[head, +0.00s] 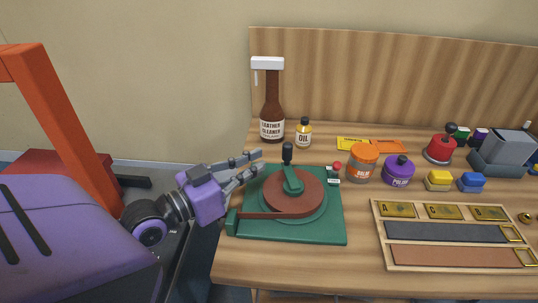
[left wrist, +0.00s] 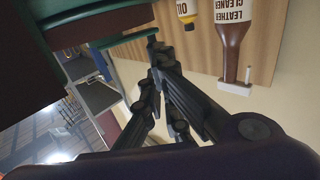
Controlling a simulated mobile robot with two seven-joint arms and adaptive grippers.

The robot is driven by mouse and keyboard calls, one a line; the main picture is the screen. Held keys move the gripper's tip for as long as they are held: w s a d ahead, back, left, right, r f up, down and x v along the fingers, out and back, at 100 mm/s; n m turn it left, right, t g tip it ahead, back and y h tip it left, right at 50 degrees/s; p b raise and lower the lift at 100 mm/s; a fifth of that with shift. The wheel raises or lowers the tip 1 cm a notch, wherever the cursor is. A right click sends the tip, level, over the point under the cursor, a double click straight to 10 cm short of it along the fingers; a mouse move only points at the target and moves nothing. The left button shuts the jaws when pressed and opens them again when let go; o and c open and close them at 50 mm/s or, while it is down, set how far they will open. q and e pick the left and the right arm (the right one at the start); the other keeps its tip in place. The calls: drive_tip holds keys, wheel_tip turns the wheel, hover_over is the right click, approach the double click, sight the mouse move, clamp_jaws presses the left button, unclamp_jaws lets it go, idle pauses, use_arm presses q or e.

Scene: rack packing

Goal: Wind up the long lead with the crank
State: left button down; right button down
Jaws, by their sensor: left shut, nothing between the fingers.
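A green winder base (head: 330,232) lies on the bench in the head view, with a round brown coil (head: 300,208) on its turntable. A green crank arm (head: 292,180) sits on top of the coil and carries an upright dark knob (head: 287,152). A flat brown strip, seemingly the lead (head: 258,215), runs from the coil to the base's left edge. My left gripper (head: 262,161) is shut and empty, just left of the knob and apart from it. In the left wrist view its fingers (left wrist: 160,50) come together, with the winder's dark underside (left wrist: 85,25) at upper left. My right gripper is not in view.
Behind the winder stand a leather cleaner bottle (head: 271,110) and an oil bottle (head: 304,133). A small red-topped item (head: 335,174), a balm jar (head: 362,162) and a polish jar (head: 398,171) stand right. A wooden tray (head: 379,235) with dark and brown strips lies front right.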

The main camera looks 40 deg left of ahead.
sight(294, 180)
use_arm(q)
drive_tip(key=x, duration=0.3)
drive_tip(key=shift+w+d+r+p, duration=0.1)
drive_tip(key=shift+w+d+p, duration=0.05)
drive_tip(key=shift+w+p, duration=0.2)
drive_tip(key=shift+w+d, duration=0.15)
drive_tip(key=shift+w, duration=0.45)
